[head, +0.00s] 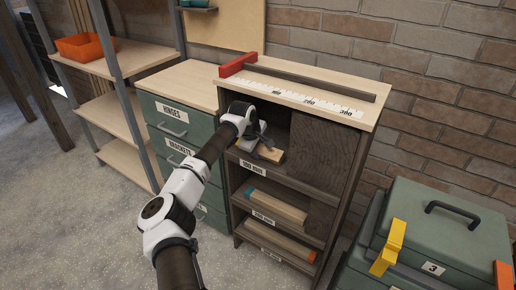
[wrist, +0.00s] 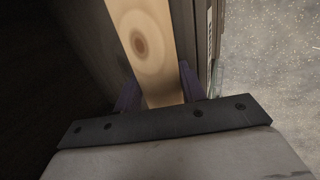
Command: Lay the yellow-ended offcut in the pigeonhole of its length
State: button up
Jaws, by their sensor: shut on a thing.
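My gripper (head: 262,143) is shut on a pale wooden offcut (head: 272,154) at the mouth of the top pigeonhole (head: 283,179) of the dark rack. In the wrist view the offcut (wrist: 142,42), with a knot in its face, runs between my two fingers (wrist: 158,95). A small yellowish patch shows at its left in the head view; the rest of its ends is hidden or unclear. I cannot tell whether it touches the shelf. The middle pigeonhole holds a teal-ended offcut (head: 277,207); the bottom one holds an orange-ended offcut (head: 282,246). The shelf labels are small and hard to read.
A dark panel (head: 320,158) closes the right of the top pigeonhole. A measuring strip (head: 300,99) with a red stop (head: 238,65) lies on the rack's top. Green drawers (head: 176,130) stand left, a green case (head: 430,225) right. An orange bin (head: 86,46) sits on the shelving.

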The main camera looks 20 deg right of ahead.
jog(key=o, duration=1.2)
jog(key=shift+f, duration=0.1)
